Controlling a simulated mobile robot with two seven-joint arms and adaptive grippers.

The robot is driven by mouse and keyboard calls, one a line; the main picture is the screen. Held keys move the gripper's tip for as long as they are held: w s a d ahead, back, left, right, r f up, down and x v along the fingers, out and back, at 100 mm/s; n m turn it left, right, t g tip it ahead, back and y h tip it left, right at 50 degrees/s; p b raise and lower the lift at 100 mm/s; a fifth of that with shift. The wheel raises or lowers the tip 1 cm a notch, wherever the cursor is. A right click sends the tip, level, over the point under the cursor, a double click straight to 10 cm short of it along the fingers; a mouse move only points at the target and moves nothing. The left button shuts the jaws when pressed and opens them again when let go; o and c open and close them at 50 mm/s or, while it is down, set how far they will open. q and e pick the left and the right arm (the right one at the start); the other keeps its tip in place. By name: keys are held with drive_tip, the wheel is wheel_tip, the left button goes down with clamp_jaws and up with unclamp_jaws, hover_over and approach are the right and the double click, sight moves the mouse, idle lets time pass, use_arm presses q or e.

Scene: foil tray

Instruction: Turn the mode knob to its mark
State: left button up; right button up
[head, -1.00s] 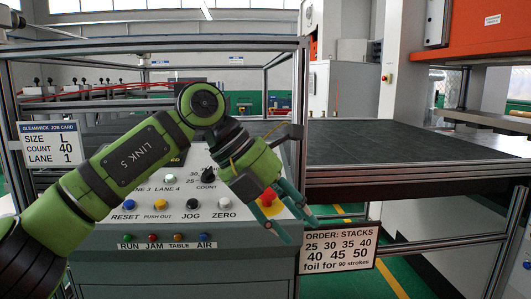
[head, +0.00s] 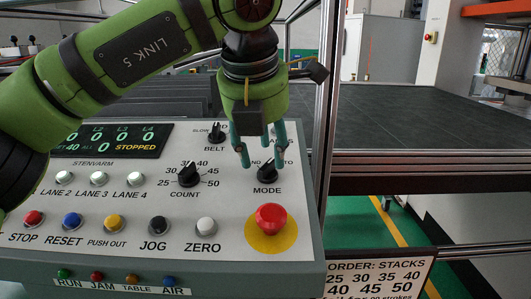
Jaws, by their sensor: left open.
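The mode knob (head: 267,171) is a black pointer knob on the right of the grey control panel, above the word MODE. Its scale lettering is partly hidden behind my gripper; only an ending like "TO" shows at its right. My right gripper is not in view.
The count knob (head: 189,175) is to the left and the belt knob (head: 217,133) is up-left. A red emergency button (head: 271,218) on a yellow disc sits just below the mode knob. Coloured push buttons line the panel's left. A metal post (head: 325,120) stands close on the right.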

sight(265, 163)
use_arm(q)
drive_tip(key=shift+x, duration=1.25)
drive_tip(key=shift+w+f, duration=0.15)
drive_tip(key=shift+w, duration=0.2)
drive_tip(key=shift+s, duration=0.1)
clamp_jaws()
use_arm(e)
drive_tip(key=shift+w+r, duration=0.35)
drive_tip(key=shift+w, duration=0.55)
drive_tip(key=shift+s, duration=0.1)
